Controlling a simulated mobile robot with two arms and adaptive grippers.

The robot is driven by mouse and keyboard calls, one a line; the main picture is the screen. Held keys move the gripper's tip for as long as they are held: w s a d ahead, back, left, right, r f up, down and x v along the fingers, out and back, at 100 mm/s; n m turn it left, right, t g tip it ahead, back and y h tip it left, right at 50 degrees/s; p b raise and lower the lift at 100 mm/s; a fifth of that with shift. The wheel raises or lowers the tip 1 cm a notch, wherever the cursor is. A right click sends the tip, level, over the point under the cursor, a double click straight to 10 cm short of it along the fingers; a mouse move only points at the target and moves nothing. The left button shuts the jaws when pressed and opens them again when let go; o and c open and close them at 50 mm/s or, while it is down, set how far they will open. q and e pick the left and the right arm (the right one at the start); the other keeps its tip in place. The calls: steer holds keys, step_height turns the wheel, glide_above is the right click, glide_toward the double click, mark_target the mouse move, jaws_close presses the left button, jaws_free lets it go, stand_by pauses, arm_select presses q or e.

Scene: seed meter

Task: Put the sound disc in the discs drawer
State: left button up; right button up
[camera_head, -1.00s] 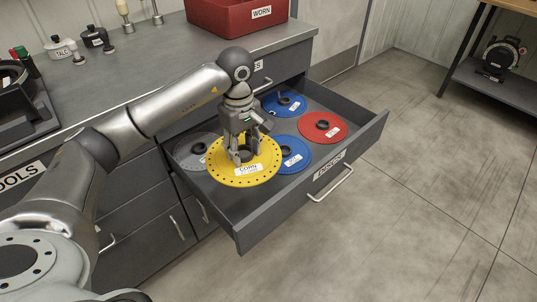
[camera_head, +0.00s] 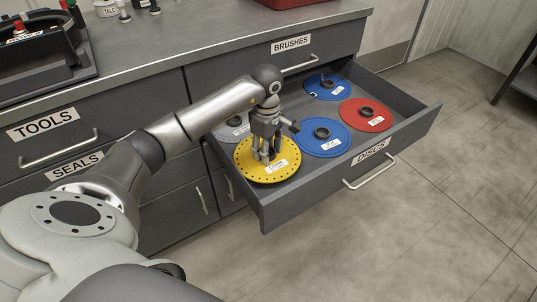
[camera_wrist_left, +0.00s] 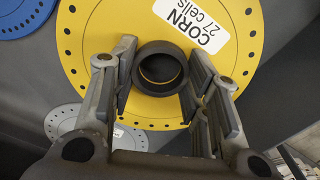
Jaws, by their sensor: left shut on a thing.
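The yellow disc (camera_head: 246,166), labelled CORN 27 cells, has a ring of small holes and a dark raised hub. It is inside the open DISCS drawer (camera_head: 320,183), at its near left end, and looks flat. I cannot tell whether it touches the drawer floor. My left gripper (camera_head: 266,157) points down and is shut on the disc's hub. In the left wrist view the fingers (camera_wrist_left: 160,88) stand on both sides of the hub, over the yellow disc (camera_wrist_left: 108,32). My right gripper is not in view.
The drawer also holds a grey disc (camera_head: 227,133) behind the yellow one, a blue disc (camera_head: 313,146) close on its right, another blue disc (camera_head: 327,93) and a red disc (camera_head: 378,119) further back. Closed drawers labelled TOOLS, SEALS and BRUSHES (camera_head: 291,45) surround it.

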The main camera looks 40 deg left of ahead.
arm_select(q)
step_height(320, 180, down, 2)
steer(key=shift+f, duration=0.25)
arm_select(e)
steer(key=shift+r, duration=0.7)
arm_select(q)
steer(key=shift+f, duration=0.1)
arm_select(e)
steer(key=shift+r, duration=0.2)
arm_select(q)
steer(key=o, duration=1.1)
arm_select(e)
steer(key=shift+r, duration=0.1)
arm_select(q)
step_height(320, 180, up, 12)
steer(key=shift+r+p, duration=0.15)
steer(key=shift+p, duration=0.6)
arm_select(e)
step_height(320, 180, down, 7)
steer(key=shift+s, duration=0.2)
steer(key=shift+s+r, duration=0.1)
